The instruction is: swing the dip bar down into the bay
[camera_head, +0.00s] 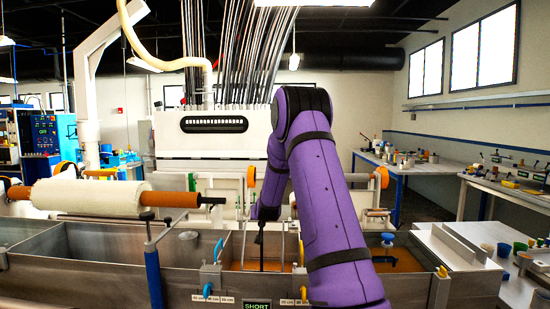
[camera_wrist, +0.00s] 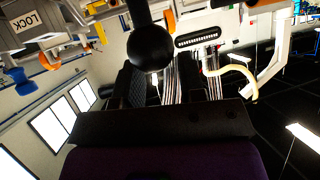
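My gripper (camera_wrist: 170,88) shows in the wrist view as two dark fingers standing apart, with nothing between them that I can make out. A black ball knob (camera_wrist: 150,47) on a dark rod is close in front of the fingers, nearer the left one. I cannot tell whether it touches. The knob and rod look like the dip bar's handle. In the head view a thin dark upright rod (camera_head: 262,245) stands over the bay at the middle of the metal bath (camera_head: 190,283). My purple arm reaches over the bath there and hides part of it. The gripper is not clear in that view.
A white roll on an orange core (camera_head: 110,197) lies across the bath at the left. A blue post (camera_head: 154,278) stands in front. Blue and orange clamps (camera_head: 218,250) sit on the bath's rim. A white machine (camera_head: 215,135) stands behind, and benches (camera_head: 430,165) are at the right.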

